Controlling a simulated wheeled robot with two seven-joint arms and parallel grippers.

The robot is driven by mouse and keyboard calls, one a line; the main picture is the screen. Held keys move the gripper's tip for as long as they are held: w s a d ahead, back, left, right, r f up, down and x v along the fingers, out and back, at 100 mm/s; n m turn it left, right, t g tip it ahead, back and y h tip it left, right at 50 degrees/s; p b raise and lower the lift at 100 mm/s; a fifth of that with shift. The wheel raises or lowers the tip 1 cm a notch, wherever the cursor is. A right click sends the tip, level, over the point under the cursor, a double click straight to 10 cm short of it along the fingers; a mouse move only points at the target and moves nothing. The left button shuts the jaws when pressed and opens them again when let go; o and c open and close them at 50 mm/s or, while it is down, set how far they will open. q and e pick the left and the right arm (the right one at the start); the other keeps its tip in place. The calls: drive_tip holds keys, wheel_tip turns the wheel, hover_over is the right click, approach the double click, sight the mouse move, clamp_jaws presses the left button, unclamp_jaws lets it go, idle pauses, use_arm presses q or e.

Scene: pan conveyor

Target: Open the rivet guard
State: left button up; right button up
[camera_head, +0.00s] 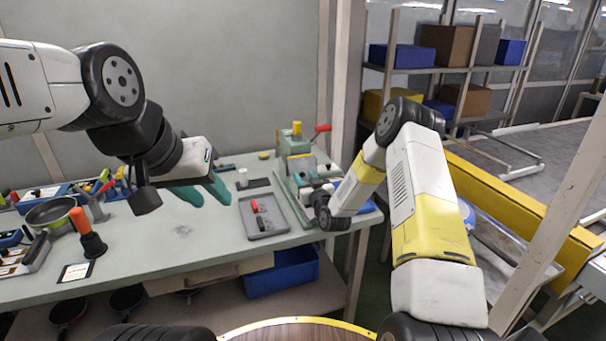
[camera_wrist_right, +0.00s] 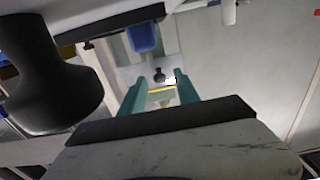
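The green riveting machine (camera_head: 293,150) stands at the right end of the bench, with a yellow top knob (camera_head: 297,128) and a red-handled lever (camera_head: 322,129). I cannot clearly make out its guard; a thin yellow-edged strip (camera_wrist_right: 162,89) shows between the fingers in the right wrist view, near a small black knob (camera_wrist_right: 159,75). My right gripper (camera_wrist_right: 159,84) is open, its teal fingers apart on either side of these parts; contact is unclear. In the head view its fingers are hard to separate from the machine. My left gripper (camera_head: 208,192) is open and empty above the bench.
A grey tray (camera_head: 281,221) with red and black pieces lies before the machine. A pan (camera_head: 50,211), an orange-handled tool (camera_head: 90,235) and blue bins crowd the bench's left. The front middle is clear.

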clamp_jaws()
idle(1.3)
